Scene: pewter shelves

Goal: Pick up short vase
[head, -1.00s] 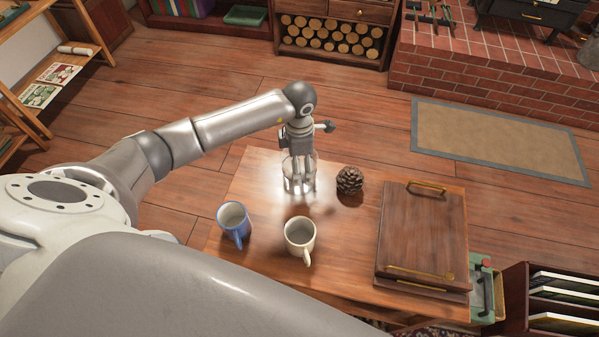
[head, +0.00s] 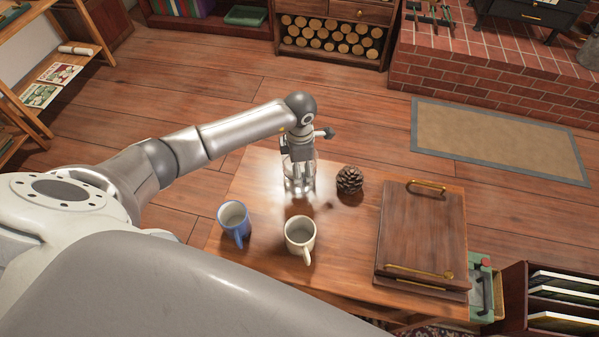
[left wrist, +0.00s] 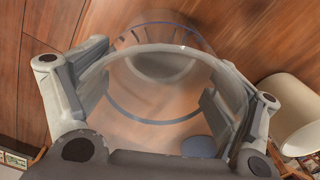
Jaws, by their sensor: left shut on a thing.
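The short vase (head: 299,187) is clear glass and stands out as a bright, shiny shape near the back left of the wooden table. My left gripper (head: 301,172) comes down on it from above and is shut on it. In the left wrist view the vase's round glass body (left wrist: 155,117) fills the space between the two fingers, one on each side. The table shows through the glass. I cannot tell whether the base touches the table. My right gripper is not in view.
A pinecone (head: 349,180) sits close to the right of the vase. A blue mug (head: 234,222) and a cream mug (head: 300,237) stand in front. A wooden box (head: 423,235) with brass handles covers the table's right side. Bare tabletop lies between.

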